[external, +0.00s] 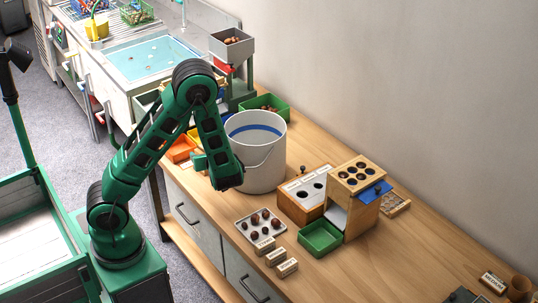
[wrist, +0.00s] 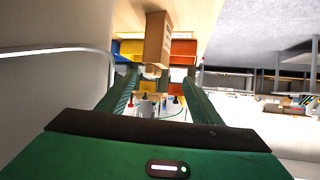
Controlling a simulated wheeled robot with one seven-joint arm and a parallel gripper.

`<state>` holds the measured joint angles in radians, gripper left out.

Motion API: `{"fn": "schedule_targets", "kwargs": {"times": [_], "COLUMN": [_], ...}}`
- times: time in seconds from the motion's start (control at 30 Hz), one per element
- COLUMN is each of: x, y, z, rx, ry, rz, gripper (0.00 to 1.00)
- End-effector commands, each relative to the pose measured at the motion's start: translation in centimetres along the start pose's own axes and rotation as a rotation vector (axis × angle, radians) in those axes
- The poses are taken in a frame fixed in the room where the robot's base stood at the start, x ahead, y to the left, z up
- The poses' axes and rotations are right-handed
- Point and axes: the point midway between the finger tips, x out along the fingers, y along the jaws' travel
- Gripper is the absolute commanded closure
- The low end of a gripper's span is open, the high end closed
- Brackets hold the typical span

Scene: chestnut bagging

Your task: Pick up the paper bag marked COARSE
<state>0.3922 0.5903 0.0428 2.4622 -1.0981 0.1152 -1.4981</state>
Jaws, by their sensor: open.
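I cannot make out a bag marked COARSE in either view. In the wrist view a tan, box-like upright thing (wrist: 158,42) stands beyond my fingertips; no marking on it is readable, and I cannot tell if it is a paper bag. My gripper (wrist: 163,85) is open, its two green fingers spread with nothing held between them.
The white bucket (external: 262,170) stands close to my arm. A tray with chestnuts (external: 243,230), a green tray (external: 320,254) and a wooden stand with holes (external: 366,176) lie to its right. A small labelled block (external: 493,283) sits far right.

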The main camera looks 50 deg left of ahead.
Motion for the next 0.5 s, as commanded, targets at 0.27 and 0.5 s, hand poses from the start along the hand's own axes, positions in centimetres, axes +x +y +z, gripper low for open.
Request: {"fn": "schedule_targets", "kwargs": {"times": [0.27, 0.5], "x": [1.9, 5.3], "y": [0.6, 0.6], "z": [-0.9, -1.1], "rx": [-0.036, -0.035], "ry": [0.07, 0.068], "rz": [0.016, 0.015], "gripper": [0.41, 0.41]}}
